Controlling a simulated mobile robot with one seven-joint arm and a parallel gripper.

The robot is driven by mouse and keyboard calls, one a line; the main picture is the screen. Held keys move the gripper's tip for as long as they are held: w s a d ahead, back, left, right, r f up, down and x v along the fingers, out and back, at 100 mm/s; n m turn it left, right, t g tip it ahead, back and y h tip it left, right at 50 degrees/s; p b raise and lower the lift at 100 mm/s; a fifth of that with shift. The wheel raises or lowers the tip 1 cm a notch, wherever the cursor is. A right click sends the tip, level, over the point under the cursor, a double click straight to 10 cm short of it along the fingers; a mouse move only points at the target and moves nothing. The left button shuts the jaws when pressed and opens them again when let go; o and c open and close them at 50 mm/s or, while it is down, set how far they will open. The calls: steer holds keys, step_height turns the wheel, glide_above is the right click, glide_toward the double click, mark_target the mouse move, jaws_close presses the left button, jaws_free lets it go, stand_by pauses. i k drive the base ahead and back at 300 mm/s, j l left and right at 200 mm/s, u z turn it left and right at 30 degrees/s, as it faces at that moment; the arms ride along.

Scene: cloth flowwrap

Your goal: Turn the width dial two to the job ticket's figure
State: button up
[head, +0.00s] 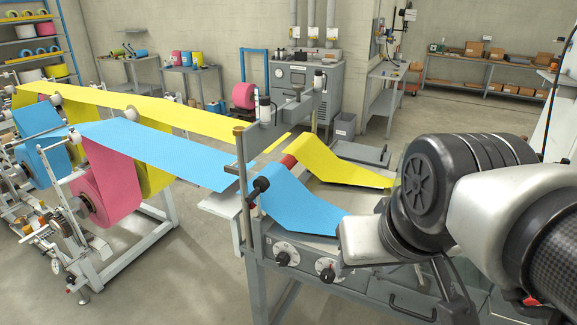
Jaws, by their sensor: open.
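Two round dials with pale scale plates and dark knobs sit on the front panel of the grey machine: a left dial (286,254) and a right dial (326,270). The right one shows a red mark. I cannot read their scales or tell which is width dial two. My arm comes in from the right, and the white hand of my gripper (346,266) is just right of and above the right dial. The jaws are open; their fingertips are hard to make out against the panel. I cannot tell whether they touch the knob. I cannot make out a job ticket.
A black knob (259,186) juts from the machine's upright. Open floor lies behind, before shelves (485,78).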

mark_target(327, 275)
steer(key=i+j+z, duration=0.35)
steer(key=j+z, duration=0.15)
steer(key=k+l+z, duration=0.2)
steer(key=k, duration=0.15)
steer(key=k+z, duration=0.25)
steer(key=k+l, duration=0.05)
steer(key=k, duration=0.05)
